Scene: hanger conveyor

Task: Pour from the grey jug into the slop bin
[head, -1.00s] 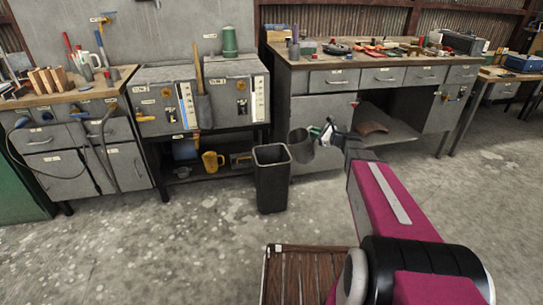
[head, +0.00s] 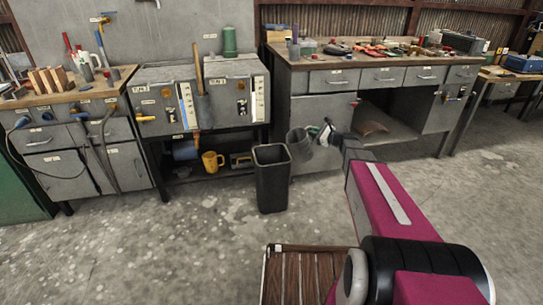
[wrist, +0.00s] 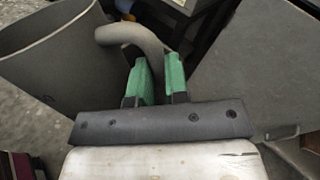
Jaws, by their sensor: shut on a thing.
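The grey jug (head: 299,145) is in the air just right of the slop bin's upper edge in the head view. It looks tilted, with its base swung to the right. My gripper (head: 323,134) is at the jug's right side, shut on its handle. In the wrist view the jug (wrist: 45,50) fills the upper left, and its curved handle (wrist: 135,33) runs between the green fingers of my gripper (wrist: 160,75). The slop bin (head: 272,185) is a dark, open-topped bin standing upright on the floor. The contents of jug and bin cannot be seen.
Behind the bin stand a grey cabinet (head: 158,103) with a yellow jug (head: 212,161) on its lower shelf, and a workbench (head: 318,105) with tools on top. A slatted wooden surface (head: 300,280) is in front. Floor left of the bin is clear.

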